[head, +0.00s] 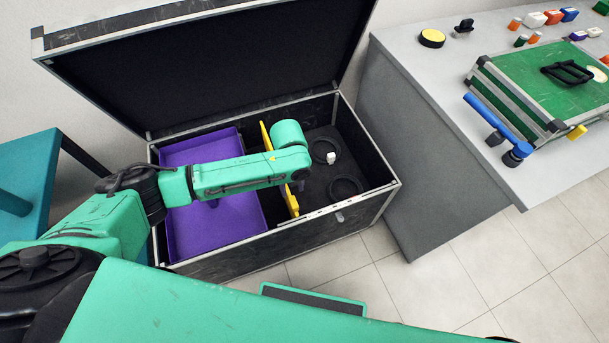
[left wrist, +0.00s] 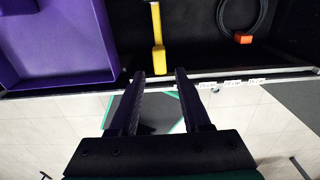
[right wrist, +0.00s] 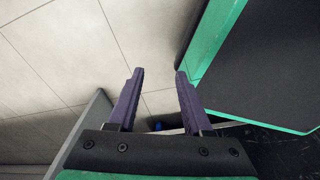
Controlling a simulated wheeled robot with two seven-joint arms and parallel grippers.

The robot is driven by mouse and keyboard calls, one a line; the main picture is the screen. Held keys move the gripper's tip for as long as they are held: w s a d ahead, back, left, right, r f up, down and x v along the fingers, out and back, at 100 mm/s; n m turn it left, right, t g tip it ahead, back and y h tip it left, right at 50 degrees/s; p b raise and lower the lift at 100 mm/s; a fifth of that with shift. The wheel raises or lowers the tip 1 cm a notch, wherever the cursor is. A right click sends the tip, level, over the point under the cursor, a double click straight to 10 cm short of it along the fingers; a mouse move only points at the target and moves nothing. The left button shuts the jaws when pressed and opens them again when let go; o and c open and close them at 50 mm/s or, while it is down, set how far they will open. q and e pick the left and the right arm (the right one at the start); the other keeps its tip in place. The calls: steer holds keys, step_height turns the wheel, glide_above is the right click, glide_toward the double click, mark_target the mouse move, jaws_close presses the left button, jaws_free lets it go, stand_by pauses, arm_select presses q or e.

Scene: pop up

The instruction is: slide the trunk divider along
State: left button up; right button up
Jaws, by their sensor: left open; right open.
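The yellow trunk divider (head: 292,204) stands across the open black trunk (head: 230,262), between a purple tray and a dark compartment. My left arm crosses above and hides the divider's middle. My left gripper (head: 298,186) points down close to the divider's near part. In the left wrist view the divider (left wrist: 157,35) lies ahead of the open fingers of my left gripper (left wrist: 160,73), lined up with the gap between them; I cannot tell whether they touch it. My right gripper (right wrist: 159,72) is open and empty over the floor, outside the head view.
The purple tray (head: 215,228) fills the trunk's left side. Black coiled cables (head: 346,187) lie in the right compartment. The raised lid (head: 210,65) stands behind. A grey counter (head: 405,95) with a green case (head: 540,85) stands right, a teal table (head: 35,180) left.

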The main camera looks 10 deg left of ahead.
mark_target(294, 201)
arm_select(q)
steer(key=shift+s+f+b, duration=0.2)
steer(key=shift+f+b, duration=0.15)
steer(key=shift+f, duration=0.05)
steer(key=f+b, duration=0.2)
steer(key=shift+s+d+b, duration=0.1)
steer(key=shift+s+b, duration=0.15)
steer(key=shift+b, duration=0.1)
step_height(294, 201, down, 2)
steer(key=shift+w+f+b, duration=0.15)
steer(key=shift+f+b, duration=0.05)
steer(key=shift+b, duration=1)
arm_select(e)
steer(key=s+f, duration=0.3)
steer(key=f, duration=0.3)
arm_select(q)
step_height(294, 201, down, 3)
steer(key=b, duration=0.4)
steer(key=shift+r, duration=0.4)
steer(key=c, duration=0.4)
jaws_close()
arm_select(e)
steer(key=w+a+r, duration=0.1)
steer(key=w, duration=0.8)
steer(key=shift+a, duration=0.3)
